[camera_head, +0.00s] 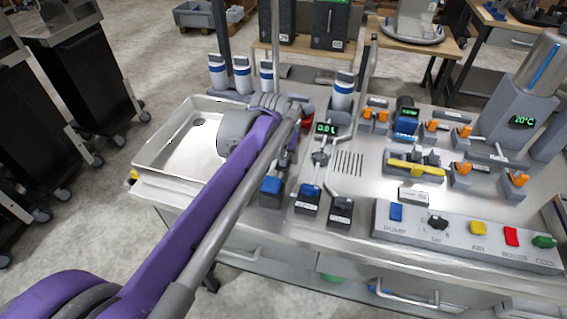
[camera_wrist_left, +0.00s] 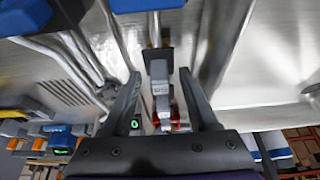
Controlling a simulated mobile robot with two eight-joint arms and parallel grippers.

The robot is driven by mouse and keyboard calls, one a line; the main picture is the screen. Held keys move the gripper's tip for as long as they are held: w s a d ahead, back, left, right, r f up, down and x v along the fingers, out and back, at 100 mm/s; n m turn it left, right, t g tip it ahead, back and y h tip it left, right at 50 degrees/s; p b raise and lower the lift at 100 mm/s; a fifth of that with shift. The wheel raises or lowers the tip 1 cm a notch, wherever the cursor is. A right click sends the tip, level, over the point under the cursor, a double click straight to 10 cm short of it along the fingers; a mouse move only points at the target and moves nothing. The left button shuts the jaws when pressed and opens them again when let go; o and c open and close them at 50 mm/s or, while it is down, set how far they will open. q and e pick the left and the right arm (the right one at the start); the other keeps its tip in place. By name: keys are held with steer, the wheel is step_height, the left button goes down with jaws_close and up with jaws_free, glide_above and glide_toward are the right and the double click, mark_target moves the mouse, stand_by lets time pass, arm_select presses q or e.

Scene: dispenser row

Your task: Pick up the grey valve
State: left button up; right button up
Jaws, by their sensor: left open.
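A small grey valve (camera_wrist_left: 158,70) with a pale label shows in the left wrist view, on a thin pipe below a dark square collar. It lies in the gap between the two dark fingers of my left gripper (camera_wrist_left: 160,76). The fingers are apart, one on each side of it, with visible space at both sides. In the head view my purple left arm reaches across the bench, and its wrist covers the valve's area. Red parts (camera_wrist_left: 180,118) show just beyond the valve in the wrist view. My right gripper is not in view.
A white sink tray (camera_head: 158,165) lies left of my wrist. Blue and dark pedals or switches (camera_head: 309,196) stand at the bench's front. A button panel (camera_head: 460,236) and several orange-handled valves (camera_head: 465,132) are to the right. White-and-blue bottles (camera_head: 242,75) stand behind.

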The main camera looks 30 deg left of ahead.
arm_select(q)
jaws_close()
stand_by(0.4)
